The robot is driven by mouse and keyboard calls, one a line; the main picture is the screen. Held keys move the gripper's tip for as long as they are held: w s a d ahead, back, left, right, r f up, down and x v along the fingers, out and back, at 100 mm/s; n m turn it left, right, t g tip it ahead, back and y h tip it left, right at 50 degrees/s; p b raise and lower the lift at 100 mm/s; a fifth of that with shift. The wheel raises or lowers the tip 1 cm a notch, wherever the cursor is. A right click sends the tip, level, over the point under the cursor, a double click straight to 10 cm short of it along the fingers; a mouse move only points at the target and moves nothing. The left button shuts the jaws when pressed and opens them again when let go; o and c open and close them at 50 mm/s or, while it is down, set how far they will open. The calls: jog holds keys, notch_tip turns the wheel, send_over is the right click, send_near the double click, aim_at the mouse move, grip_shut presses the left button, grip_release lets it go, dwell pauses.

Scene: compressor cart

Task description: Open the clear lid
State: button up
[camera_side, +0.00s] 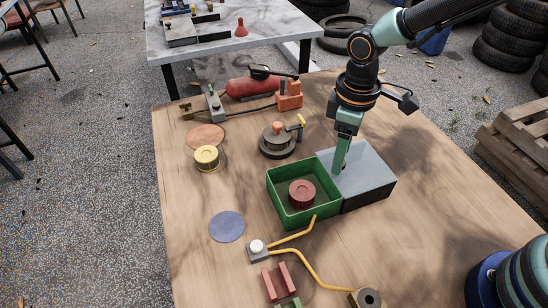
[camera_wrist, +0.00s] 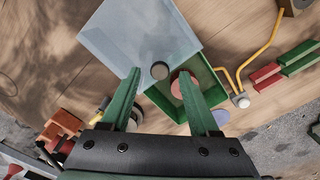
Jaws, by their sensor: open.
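The clear lid (camera_side: 365,165) is a flat grey-blue panel. It lies to the right of the green tray (camera_side: 278,199), over a dark block (camera_side: 368,196). In the wrist view the lid (camera_wrist: 130,30) has a dark round knob (camera_wrist: 160,70) near its tray-side edge. The green tray looks uncovered from the side, with a dark red cylinder (camera_side: 302,194) inside. My gripper (camera_side: 339,170) points down at the lid's tray-side edge. In the wrist view my gripper (camera_wrist: 162,74) is open, its fingertips either side of the knob. Contact with the knob cannot be told.
A yellow cylinder (camera_side: 207,156), a dark round fixture (camera_side: 278,138) and a red tank (camera_side: 252,87) stand left and behind. A white button box (camera_side: 258,252) with yellow tubing and red blocks (camera_side: 280,282) is in front. The wooden table (camera_side: 420,215) is clear at right.

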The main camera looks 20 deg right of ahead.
notch_tip(320, 180, up, 11)
dwell(0.3)
jog(key=s+d+r+m+t, duration=0.2)
jog(key=s+d+m, duration=0.1)
jog(key=d, duration=0.6)
jog(key=s+d+r+m+t, duration=0.2)
jog(key=d+m, duration=0.4)
jog(key=d, duration=0.3)
jog(key=shift+s+d+r+t, duration=0.25)
jog(key=shift+s+r+t, duration=0.05)
jog(key=shift+s+t, duration=0.5)
